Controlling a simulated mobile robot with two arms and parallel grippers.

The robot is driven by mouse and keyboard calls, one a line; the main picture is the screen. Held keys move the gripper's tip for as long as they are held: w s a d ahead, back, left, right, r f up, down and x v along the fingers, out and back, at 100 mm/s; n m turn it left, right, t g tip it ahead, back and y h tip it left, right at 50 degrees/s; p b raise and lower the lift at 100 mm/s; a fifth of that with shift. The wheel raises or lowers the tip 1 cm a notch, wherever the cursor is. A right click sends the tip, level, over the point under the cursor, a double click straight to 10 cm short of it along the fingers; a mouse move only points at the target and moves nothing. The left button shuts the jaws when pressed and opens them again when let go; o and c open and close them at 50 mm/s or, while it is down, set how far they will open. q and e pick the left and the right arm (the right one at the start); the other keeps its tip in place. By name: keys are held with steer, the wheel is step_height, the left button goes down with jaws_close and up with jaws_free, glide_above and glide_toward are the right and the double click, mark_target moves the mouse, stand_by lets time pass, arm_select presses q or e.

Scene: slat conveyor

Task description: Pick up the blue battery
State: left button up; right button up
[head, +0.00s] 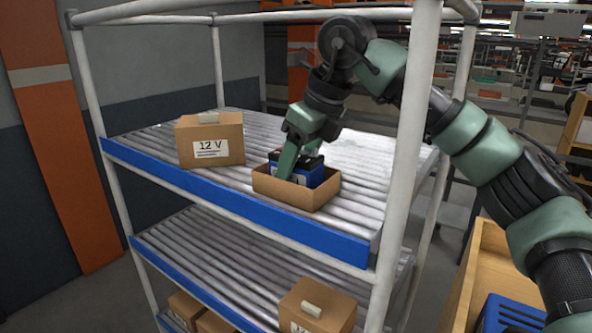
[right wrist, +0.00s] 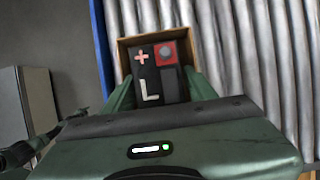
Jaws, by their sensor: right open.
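The blue battery (head: 312,173) stands in an open cardboard box (head: 296,194) on the upper slatted shelf. In the right wrist view the battery's dark top (right wrist: 150,72) shows a plus mark, an L-shaped mark and a red terminal. My right gripper (head: 287,168) reaches down at the box. In the right wrist view the fingers of my right gripper (right wrist: 162,92) are apart, one on each side of the battery. Whether they touch it I cannot tell. My left gripper is not in view.
A closed box labelled 12 V (head: 210,140) stands on the same shelf to the left. A white rack post (head: 408,160) rises close to my right arm. The blue shelf edge (head: 230,208) runs along the front. More boxes (head: 318,305) sit on the lower shelf.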

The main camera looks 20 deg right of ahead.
steer(key=shift+c, duration=0.3)
jaws_close()
steer(key=shift+r, duration=0.15)
